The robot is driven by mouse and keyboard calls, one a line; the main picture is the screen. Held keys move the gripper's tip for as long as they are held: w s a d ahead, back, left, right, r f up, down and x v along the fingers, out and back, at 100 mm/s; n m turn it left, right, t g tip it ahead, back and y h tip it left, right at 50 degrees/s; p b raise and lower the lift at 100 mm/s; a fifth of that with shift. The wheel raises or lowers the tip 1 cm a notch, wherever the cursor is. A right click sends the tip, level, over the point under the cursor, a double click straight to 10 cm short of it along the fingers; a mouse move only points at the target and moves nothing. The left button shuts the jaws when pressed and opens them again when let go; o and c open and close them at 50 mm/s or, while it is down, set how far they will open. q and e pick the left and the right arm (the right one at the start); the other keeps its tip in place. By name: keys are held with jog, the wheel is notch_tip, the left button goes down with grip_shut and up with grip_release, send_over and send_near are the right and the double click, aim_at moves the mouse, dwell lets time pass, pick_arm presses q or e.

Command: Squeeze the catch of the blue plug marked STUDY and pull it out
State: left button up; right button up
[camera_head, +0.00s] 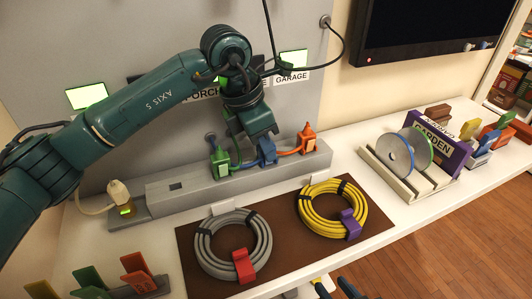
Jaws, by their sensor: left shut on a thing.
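The blue plug (267,153) sits in the grey socket strip (200,185), between a green plug (220,163) and an orange plug (307,138). My left gripper (261,136) reaches down from above and is shut on the upper part of the blue plug. The plug's catch is hidden by the gripper. The sign behind my arm is mostly covered, and I cannot read STUDY on it.
A grey cable coil (215,240) and a yellow coil (305,212) lie on a brown mat in front. A cream plug (120,195) stands left of the strip. A rack with discs (395,158) stands right. Dark objects are cut off at the bottom edge.

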pick_arm(q)
jog(key=shift+r+p, duration=0.3)
jog(key=shift+r, duration=0.3)
dwell(0.4)
jog(key=shift+r, duration=0.1)
jog(key=shift+r+p, duration=1.55)
jog(key=shift+r, duration=1.05)
